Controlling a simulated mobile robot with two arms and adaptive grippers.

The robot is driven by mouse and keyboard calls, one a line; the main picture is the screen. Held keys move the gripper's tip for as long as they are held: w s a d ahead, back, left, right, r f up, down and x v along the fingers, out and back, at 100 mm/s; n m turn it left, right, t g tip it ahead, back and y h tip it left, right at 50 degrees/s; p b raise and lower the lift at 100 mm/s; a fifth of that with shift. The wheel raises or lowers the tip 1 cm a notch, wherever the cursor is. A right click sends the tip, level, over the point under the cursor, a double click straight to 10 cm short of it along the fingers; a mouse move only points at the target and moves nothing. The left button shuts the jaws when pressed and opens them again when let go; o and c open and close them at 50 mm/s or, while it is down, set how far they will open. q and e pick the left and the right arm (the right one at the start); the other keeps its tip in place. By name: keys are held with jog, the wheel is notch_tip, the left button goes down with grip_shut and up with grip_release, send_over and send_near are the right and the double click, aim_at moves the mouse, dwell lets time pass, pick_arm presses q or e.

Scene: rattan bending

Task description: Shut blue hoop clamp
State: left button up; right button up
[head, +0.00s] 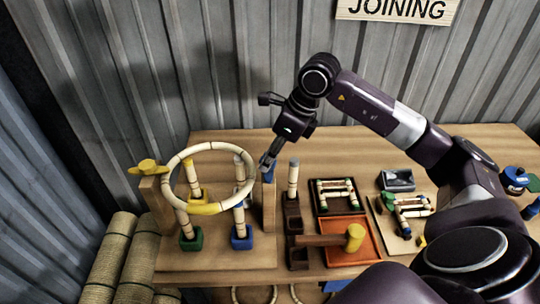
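A pale rattan hoop (165,180) sits raised on a wooden stand on the table. A blue piece (269,176), which looks like the blue hoop clamp, is at the top of the stand's right post (269,210), just right of the hoop. The gripper partly covers it, so I cannot tell whether the clamp is open or shut. A yellow clamp (148,166) is on the left post. My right gripper (267,163) points down at the blue clamp, touching or very close to it. Its finger gap is too small to judge. My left gripper is not in view.
Rattan uprights in green (192,240) and blue (242,240) bases stand under the hoop. A mallet (354,237) lies across an orange tray (344,254). A dark tray (320,204) with a rattan frame is behind it. Corrugated metal walls close off the back and left.

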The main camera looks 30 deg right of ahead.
jog(key=c, duration=0.6)
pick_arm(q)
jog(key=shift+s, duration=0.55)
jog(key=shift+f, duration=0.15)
